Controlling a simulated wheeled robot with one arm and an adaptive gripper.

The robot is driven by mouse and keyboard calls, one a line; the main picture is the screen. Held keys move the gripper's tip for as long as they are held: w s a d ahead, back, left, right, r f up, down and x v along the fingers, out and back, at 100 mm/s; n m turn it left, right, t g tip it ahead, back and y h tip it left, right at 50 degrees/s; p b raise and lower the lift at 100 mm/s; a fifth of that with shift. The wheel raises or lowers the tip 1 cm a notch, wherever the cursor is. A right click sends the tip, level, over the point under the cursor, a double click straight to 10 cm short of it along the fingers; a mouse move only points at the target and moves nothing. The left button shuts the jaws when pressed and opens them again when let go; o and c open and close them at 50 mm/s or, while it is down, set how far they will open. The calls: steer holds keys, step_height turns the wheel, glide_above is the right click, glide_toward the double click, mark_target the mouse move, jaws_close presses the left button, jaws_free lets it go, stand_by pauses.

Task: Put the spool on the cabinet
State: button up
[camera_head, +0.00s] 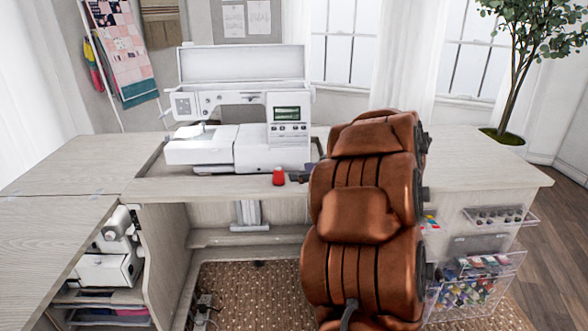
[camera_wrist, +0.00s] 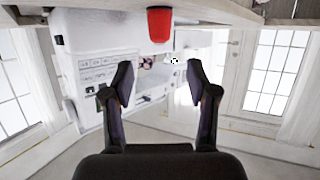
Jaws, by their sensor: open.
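The red spool (camera_head: 279,177) stands on the front strip of the pale wood sewing cabinet (camera_head: 200,188), in front of the white sewing machine (camera_head: 287,155). In the wrist view, which is upside down, the red spool (camera_wrist: 159,25) is at the top centre, beyond my fingertips and off to one side of the gap. My gripper (camera_wrist: 157,82) is open, with two dark fingers apart and nothing between them. In the head view my gripper is not clearly seen; small dark parts just right of the spool are too small to tell.
The cabinet top is clear at left (camera_head: 70,165) and at right (camera_head: 480,170). Clear drawers with small sewing goods (camera_head: 475,290) hang at the right end. A potted tree (camera_head: 503,136) stands behind. Part of the cabinet's front right is hidden in the head view.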

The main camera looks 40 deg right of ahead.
steer(key=shift+s+r, duration=0.25)
steer(key=shift+s, duration=0.35)
steer(key=w+d+r+m+g+h, duration=0.1)
steer(key=w+r+m+h, duration=0.1)
steer(key=w+r+h, duration=0.4)
steer(key=s+a+f+m+g, duration=0.1)
steer(key=s+a+f+g, duration=0.45)
steer(key=s+a, duration=0.4)
steer(key=s+a+f+m+g, duration=0.1)
steer(key=s+a+f+g, duration=0.5)
steer(key=a, duration=0.7)
steer(key=s+a+f+n+g+y, duration=0.1)
steer(key=s+a+f+g+y, duration=0.1)
steer(key=s+a, duration=0.6)
steer(key=s+a+f+n+g+y, duration=0.2)
steer(key=s+a+y, duration=0.1)
steer(key=s+a, duration=0.5)
steer(key=shift+s+a, duration=0.4)
steer(key=shift+s, duration=0.3)
